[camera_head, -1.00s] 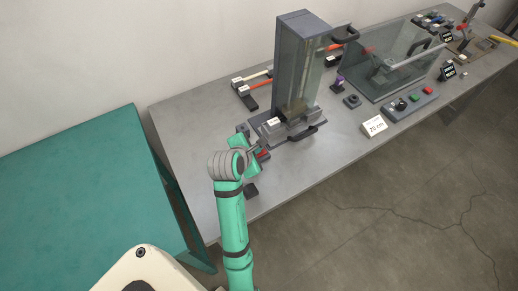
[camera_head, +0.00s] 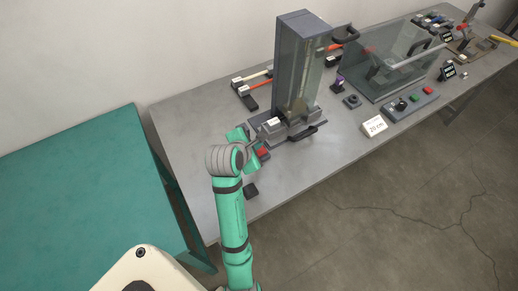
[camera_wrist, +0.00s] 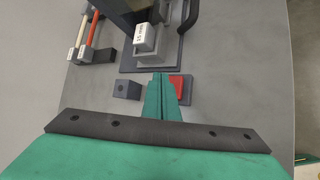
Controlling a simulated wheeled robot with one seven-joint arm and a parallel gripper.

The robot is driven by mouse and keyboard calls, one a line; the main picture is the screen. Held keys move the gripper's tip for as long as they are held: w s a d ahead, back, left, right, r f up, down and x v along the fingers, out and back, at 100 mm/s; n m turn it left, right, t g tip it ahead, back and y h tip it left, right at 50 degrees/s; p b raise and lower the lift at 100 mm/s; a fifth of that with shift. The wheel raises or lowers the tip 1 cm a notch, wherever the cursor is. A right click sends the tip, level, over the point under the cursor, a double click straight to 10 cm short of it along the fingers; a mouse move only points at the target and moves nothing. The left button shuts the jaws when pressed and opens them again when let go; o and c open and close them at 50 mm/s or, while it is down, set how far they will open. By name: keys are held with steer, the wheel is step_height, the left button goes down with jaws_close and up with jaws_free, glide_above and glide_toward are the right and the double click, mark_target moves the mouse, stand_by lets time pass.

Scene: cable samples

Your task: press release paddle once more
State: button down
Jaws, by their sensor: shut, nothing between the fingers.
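The red paddle (camera_head: 263,153) sits low in front of the tall grey tower machine (camera_head: 297,65). In the wrist view the red paddle (camera_wrist: 176,87) is on a small grey base, just right of my fingers and partly hidden by them. My gripper (camera_wrist: 161,75) is shut and empty, its green fingers together. In the head view my gripper (camera_head: 252,138) is beside the paddle at the machine's front left. I cannot tell whether the fingertips touch the paddle.
A dark block (camera_wrist: 127,90) stands left of my fingers. A white-labelled block (camera_wrist: 146,37) and a dark handle (camera_wrist: 190,14) are beyond. Rods with red and white shafts (camera_head: 253,84) lie behind left. A clear guard box (camera_head: 395,65) and button panel (camera_head: 410,104) stand to the right.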

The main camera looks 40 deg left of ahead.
steer(key=shift+r, duration=2.25)
steer(key=shift+f, duration=0.1)
